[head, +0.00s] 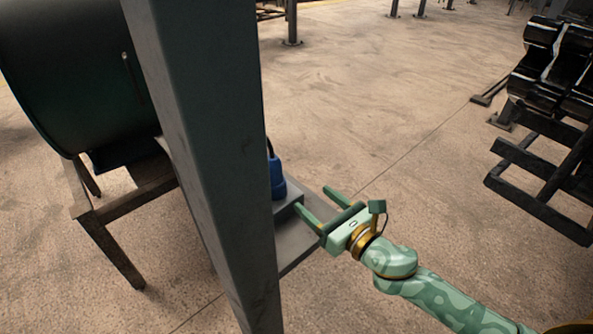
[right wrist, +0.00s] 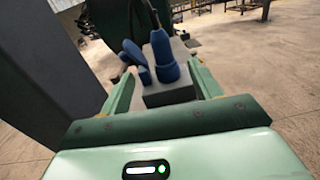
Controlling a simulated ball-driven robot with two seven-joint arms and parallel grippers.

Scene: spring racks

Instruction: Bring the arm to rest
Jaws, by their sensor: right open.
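My right arm comes in from the lower right in the head view. Its pale green right gripper (head: 312,198) is open, with its two fingers apart and nothing visible between them. The fingers point toward a blue object (head: 277,178) on a grey surface, partly hidden by a thick post. In the right wrist view the open fingers (right wrist: 163,82) frame two blue tool-like shapes (right wrist: 164,58) on a grey block (right wrist: 168,93) beyond the fingers. My left gripper is in neither view.
A thick dark grey post (head: 215,150) stands close left of the gripper. A dark green drum (head: 75,75) rests on a metal stand (head: 115,255) at the left. A rack with black rolls (head: 545,75) stands at the right. The concrete floor between is mostly clear.

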